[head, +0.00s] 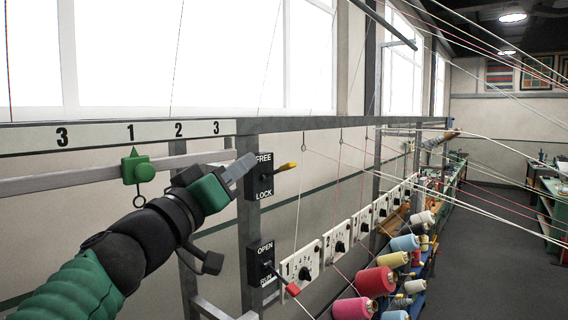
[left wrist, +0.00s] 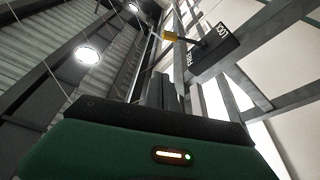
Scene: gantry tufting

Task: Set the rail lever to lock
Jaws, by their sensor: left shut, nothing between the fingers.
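The rail lever (head: 287,167) has a yellow tip and sticks out to the right from a black plate (head: 264,190) marked FREE above and LOCK below. In the head view it tilts slightly up, with its tip nearer the height of FREE. The yellow tip (left wrist: 170,36) and the black plate (left wrist: 222,48) also show in the left wrist view. My left gripper (head: 243,167) is shut and empty, just left of the plate in the head view. Its fingers (left wrist: 162,92) look apart from the lever in the left wrist view. My right gripper is not in view.
Below is a red-tipped lever (head: 291,288) on an OPEN/RUN plate (head: 264,262). A green clamp (head: 136,168) sits on the rail (head: 70,183) at left. Numbered dial plates (head: 302,264), yarn cones (head: 375,281) and stretched threads lie to the right.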

